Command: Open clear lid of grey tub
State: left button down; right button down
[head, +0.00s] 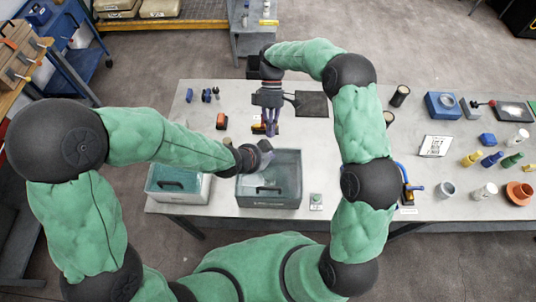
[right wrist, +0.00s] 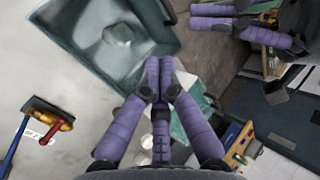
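The grey tub (head: 298,170) stands near the table's front edge in the head view. A black handle (head: 268,190) shows on its clear, greenish top; I cannot tell how the lid sits. My left gripper (head: 262,158) is over the tub's back-left part; its fingers are small and I cannot tell whether they are open or touching. My right gripper (head: 271,128) points down behind the tub, apart from it. In the right wrist view its purple fingers (right wrist: 160,68) come together with nothing visible between them. A greenish box with a round mark (right wrist: 117,34) shows at the upper left.
A white tub (head: 178,197) with a black handle stands left of the grey tub. Orange-black items (head: 222,121) and a dark flat plate (head: 312,104) lie behind. A white sign (head: 435,146) and several bottles and cups are at the right. A small green-marked card (head: 316,201) lies beside the tub.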

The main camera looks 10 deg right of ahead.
jog(key=c, duration=1.9)
grip_release()
jog(key=shift+c, duration=0.2)
jog(key=o, duration=0.8)
